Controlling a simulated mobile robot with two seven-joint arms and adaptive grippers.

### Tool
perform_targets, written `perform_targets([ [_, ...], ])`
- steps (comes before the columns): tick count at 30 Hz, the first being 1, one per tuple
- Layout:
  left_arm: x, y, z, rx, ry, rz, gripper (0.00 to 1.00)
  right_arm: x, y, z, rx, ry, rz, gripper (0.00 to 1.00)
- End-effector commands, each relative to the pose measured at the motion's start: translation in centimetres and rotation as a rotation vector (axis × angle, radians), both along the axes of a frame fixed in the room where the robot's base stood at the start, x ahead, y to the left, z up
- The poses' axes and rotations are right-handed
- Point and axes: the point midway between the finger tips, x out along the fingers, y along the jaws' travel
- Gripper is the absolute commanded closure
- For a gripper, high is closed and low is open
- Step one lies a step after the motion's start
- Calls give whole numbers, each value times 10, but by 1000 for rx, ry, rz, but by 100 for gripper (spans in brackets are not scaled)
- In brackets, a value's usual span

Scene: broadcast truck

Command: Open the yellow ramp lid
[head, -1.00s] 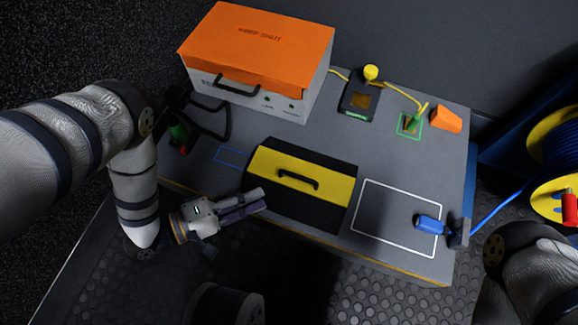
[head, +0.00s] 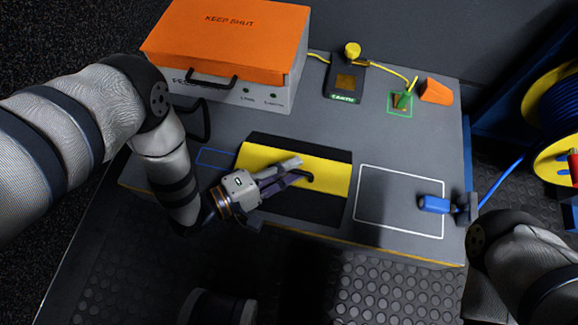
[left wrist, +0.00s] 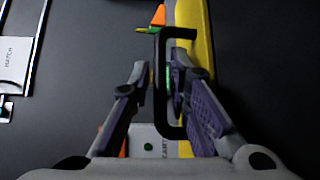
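The yellow ramp lid (head: 328,174) is a yellow band between black panels, lying on the grey worktop. Its black bar handle also shows in the left wrist view (left wrist: 158,85). The lid looks closed. My left gripper (head: 304,169) is over the lid, its fingers spread and reaching to the handle. In the left wrist view the left gripper (left wrist: 160,95) is open, with the handle between the two fingers and a gap on the left side. The gripper hides part of the lid and handle in the head view. My right arm shows at the lower right; its gripper is out of view.
An orange-lidded box marked KEEP SHUT (head: 225,32) stands at the back left. A dark device with a yellow knob (head: 345,83), an orange wedge (head: 436,91) and a blue plug (head: 434,204) are on the worktop. The white-outlined area (head: 385,205) is mostly bare.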

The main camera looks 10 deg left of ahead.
Motion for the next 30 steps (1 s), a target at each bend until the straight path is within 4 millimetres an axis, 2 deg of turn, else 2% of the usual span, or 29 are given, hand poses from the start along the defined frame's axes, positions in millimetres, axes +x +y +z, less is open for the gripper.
perform_targets([
  [5, 0, 0, 0, 0, 0, 0, 83, 0, 0, 0, 0, 0, 0, 100],
  [8, 0, 0, 0, 0, 0, 0, 100, 0, 0, 0, 0, 0, 0, 100],
  [20, 1, 0, 3, 0, 23, 1, 100, 0, 0, 3, 0, -2, 0, 100],
  [30, 12, 1, 18, -2, 218, 3, 100, 0, -2, 19, -4, -17, -2, 100],
])
